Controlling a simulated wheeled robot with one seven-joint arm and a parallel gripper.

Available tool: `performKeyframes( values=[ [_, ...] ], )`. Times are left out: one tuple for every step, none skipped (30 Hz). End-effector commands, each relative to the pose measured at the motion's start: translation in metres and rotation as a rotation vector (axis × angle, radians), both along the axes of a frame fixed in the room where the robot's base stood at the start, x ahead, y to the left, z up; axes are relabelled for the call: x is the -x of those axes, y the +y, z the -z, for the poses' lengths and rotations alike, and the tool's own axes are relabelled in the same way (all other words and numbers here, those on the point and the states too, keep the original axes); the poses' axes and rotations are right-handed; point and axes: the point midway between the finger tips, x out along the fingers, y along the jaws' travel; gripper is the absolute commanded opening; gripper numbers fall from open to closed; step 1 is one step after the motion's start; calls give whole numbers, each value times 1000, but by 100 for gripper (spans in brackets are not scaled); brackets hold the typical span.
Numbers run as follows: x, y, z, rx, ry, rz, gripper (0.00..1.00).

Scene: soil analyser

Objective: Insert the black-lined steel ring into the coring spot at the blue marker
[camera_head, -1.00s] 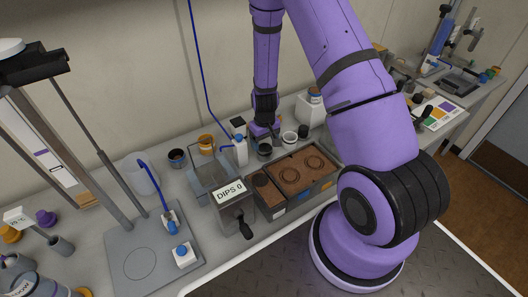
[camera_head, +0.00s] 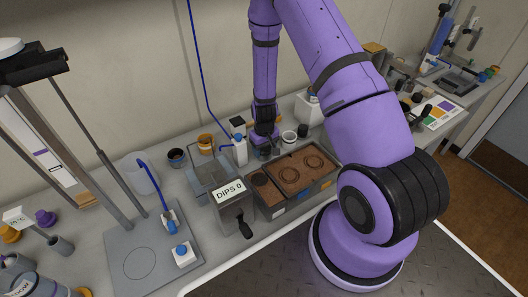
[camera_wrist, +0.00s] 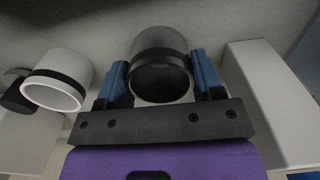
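The black-lined steel ring (camera_wrist: 160,50) stands between my gripper's two blue fingers in the wrist view, its dark opening facing the camera. My gripper (camera_wrist: 161,80) is open around it, with a finger close on either side; firm contact cannot be made out. In the head view my gripper (camera_head: 265,142) is low on the bench behind the soil tray and hides most of the ring.
A white-lined ring (camera_wrist: 58,82) stands left of my gripper in the wrist view. A pale block (camera_wrist: 270,90) is close on the right. In the head view, a white bottle (camera_head: 239,150) and the DIPS 0 box (camera_head: 232,212) stand left of the gripper.

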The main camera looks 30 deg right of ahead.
Motion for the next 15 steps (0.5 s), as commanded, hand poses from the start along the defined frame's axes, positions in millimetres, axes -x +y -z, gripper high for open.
performKeyframes(
  values=[
    [0,0,0,0,0,0,40],
    [0,0,0,0,0,0,40],
    [0,0,-1,0,-1,0,40],
    [0,0,-2,0,-1,0,40],
    [-1,0,-4,0,-2,0,40],
    [-1,0,-7,1,-2,0,40],
    [-1,0,-9,1,-3,0,40],
    [-1,0,-11,1,-3,0,40],
    [-1,0,-13,1,-3,0,40],
    [-1,0,-15,1,-2,0,40],
    [-1,0,-18,1,-2,-1,40],
    [-1,0,-20,1,-2,-1,40],
    [-1,0,-23,1,-2,-1,40],
    [-1,0,-25,1,-2,-1,40],
    [0,0,-27,1,-2,-1,40]
  ],
)
